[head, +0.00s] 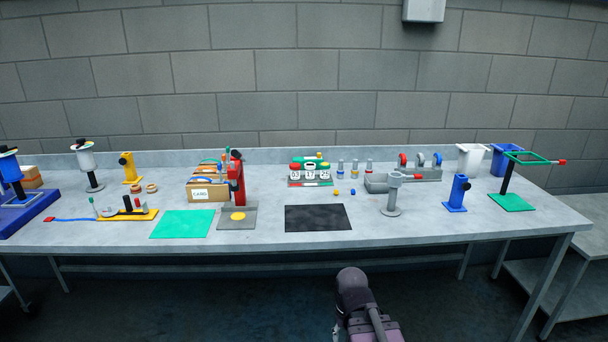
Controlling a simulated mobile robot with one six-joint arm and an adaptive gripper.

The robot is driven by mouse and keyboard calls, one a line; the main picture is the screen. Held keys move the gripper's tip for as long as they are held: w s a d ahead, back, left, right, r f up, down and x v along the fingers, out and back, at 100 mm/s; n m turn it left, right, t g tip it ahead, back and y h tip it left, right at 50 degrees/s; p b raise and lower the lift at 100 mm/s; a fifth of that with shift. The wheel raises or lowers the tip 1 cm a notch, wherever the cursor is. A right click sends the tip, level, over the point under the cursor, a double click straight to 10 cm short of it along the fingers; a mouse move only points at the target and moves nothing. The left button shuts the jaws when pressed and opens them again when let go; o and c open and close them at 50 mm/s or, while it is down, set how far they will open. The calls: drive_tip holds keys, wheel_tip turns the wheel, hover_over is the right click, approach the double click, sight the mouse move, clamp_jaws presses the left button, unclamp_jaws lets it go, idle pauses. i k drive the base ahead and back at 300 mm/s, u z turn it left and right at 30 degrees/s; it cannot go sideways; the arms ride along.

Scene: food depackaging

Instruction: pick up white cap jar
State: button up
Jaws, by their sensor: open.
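Three small white containers numbered 03, 17 and 25 stand in a row in a holder (310,183) behind the black mat. The left one (295,171) has a red top. The middle one (310,170) looks white on top, so it may be the white cap jar. The right one (325,170) has a yellowish-green top. My arm shows at the bottom centre, in front of the table and well away from these containers. My gripper's fingers do not show.
A black mat (318,218) lies bare in front of the holder. A red press (236,180) and a box of cards (203,190) stand to the left. The front strip of the grey table (420,228) is clear.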

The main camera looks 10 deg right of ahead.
sight(309, 175)
drive_tip(key=u, duration=0.25)
drive_tip(key=i, duration=0.95)
drive_tip(key=z, duration=0.3)
